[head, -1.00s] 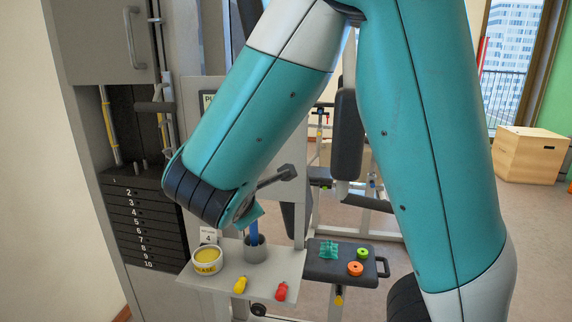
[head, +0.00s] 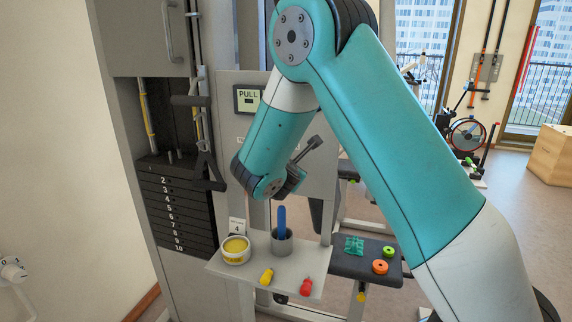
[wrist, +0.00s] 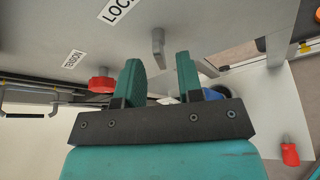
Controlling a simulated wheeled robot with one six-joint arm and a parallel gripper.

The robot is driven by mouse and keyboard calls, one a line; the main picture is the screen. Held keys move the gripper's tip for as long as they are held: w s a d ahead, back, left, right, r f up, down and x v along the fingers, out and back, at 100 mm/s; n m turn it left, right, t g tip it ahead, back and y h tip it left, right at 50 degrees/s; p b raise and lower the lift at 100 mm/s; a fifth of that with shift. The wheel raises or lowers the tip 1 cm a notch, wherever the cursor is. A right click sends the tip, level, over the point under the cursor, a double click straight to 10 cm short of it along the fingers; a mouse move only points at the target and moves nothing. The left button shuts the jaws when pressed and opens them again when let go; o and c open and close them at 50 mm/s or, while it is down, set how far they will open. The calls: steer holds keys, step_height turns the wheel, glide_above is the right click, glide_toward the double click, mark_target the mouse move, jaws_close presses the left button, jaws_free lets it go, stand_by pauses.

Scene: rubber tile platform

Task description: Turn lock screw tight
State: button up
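In the wrist view a grey handled screw (wrist: 158,46) sticks out of the pale panel beside a partly cut-off label that starts "LOC" (wrist: 116,9). I take it for the lock screw. My gripper (wrist: 160,76) is open, with its two teal fingers spread apart and nothing seen between them. The screw shows just beyond the fingertips, roughly in line with the gap. I see no contact. A red knob (wrist: 102,82) sits by the "TENSION" label (wrist: 74,59), left of the fingers.
The shelf (head: 258,284) holds a grease tin (head: 235,252), a grey cup (head: 282,243) with a blue-handled item (head: 282,222), a yellow item (head: 266,277) and a red item (head: 306,287). A dark padded seat (head: 350,267) beside it carries small objects. The weight stack (head: 178,205) stands left.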

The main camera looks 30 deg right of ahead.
steer(key=shift+x, duration=1.65)
